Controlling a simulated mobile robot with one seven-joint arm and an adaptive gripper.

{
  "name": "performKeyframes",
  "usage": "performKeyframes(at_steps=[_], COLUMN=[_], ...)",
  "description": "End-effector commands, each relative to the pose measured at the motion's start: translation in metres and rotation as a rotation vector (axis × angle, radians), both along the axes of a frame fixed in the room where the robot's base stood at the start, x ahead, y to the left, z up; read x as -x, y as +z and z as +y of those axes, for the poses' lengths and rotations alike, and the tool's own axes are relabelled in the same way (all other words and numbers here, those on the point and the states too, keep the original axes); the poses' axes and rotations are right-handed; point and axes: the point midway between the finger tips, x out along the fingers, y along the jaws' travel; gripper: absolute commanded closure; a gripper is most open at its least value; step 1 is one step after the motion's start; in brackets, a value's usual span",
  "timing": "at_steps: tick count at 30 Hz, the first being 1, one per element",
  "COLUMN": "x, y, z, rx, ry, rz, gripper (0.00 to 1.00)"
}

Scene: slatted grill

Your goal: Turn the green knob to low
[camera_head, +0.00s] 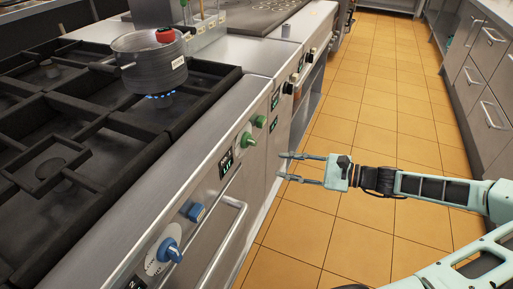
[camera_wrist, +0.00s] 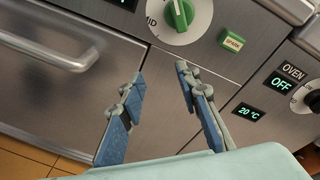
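The green knob (camera_head: 248,140) is on the stove's front panel in the head view. It also shows at the top of the wrist view (camera_wrist: 180,14), on a round white dial with "MID" printed at its left. The dial's top is cut off by the frame edge, and I cannot read the full setting. My gripper (camera_head: 284,166) is open and empty, in front of the panel and to the right of the knob in the head view. In the wrist view, its two fingertips (camera_wrist: 160,74) are apart, below the knob and not touching it.
A green "SPARK" button (camera_wrist: 231,40) sits right of the knob. An oven display and dark knob are farther right. A blue knob (camera_head: 168,250) and oven handle (camera_head: 222,240) are nearer. A pot (camera_head: 150,65) stands over a blue flame. The tiled aisle (camera_head: 350,110) is open.

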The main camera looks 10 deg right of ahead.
Motion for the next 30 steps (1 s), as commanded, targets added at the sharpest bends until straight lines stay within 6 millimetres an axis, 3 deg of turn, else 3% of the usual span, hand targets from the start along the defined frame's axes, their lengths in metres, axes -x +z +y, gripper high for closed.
performKeyframes(at_steps=[3, 9, 14, 24, 30], x=[0.008, 0.014, 0.005, -0.032, -0.045], y=[0.031, 0.054, 0.054, 0.052, 0.053], z=[-0.009, -0.013, 0.001, 0.052, 0.069], rx=[-0.084, -0.128, -0.131, -0.130, -0.128], ry=[-0.022, -0.029, -0.026, -0.026, -0.028], rz=[-0.074, -0.127, -0.127, -0.127, -0.126], gripper=[0.70, 0.70, 0.70, 0.70, 0.70])
